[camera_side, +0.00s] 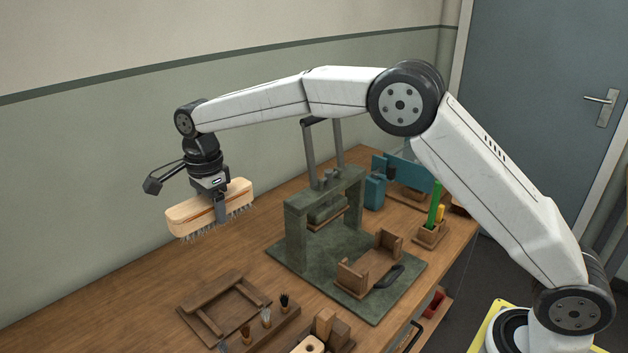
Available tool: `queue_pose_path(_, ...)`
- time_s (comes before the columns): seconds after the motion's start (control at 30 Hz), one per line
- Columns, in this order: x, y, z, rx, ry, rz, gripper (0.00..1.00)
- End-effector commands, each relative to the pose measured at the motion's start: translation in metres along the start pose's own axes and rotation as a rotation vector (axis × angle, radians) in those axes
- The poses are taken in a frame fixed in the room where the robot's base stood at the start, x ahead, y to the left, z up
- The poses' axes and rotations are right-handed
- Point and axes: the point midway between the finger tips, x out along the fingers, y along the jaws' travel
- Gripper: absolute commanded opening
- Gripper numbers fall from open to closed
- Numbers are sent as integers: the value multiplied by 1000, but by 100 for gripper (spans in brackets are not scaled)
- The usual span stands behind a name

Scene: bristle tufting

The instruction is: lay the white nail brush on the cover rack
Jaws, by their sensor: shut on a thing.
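My gripper (220,212) is shut on a pale wooden brush (190,212) with greyish bristles. It grips the block near its middle, one finger showing on the near side. The brush is held in the air above the left part of the bench, bristles down and block roughly level. No separate white brush shows, and I cannot tell whether the held one is the white nail brush. A low wooden frame with rails (205,293) lies empty on the bench at the front, below and to the right of the brush; it looks like the cover rack.
A green press (297,240) stands mid-bench, with a wooden cradle (357,279) on its base. Small tufts stand in a wooden block (252,338) beside the frame. A pen holder (430,233) and teal items (374,192) are behind. The bench's left part (125,290) is clear.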

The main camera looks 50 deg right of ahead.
Motion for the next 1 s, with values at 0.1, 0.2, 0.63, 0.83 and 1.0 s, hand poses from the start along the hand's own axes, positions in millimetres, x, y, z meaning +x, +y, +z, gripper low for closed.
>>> queue_pose_path(0.1,13,0,0,0,0,1,0)
queue_pose_path(0.2,29,0,0,-1,0,2,0)
queue_pose_path(0.63,138,1,-1,-1,1,4,0)
queue_pose_path(0.83,171,0,0,-1,0,-1,0)
queue_pose_path(1.0,180,0,0,-1,-1,-2,0)
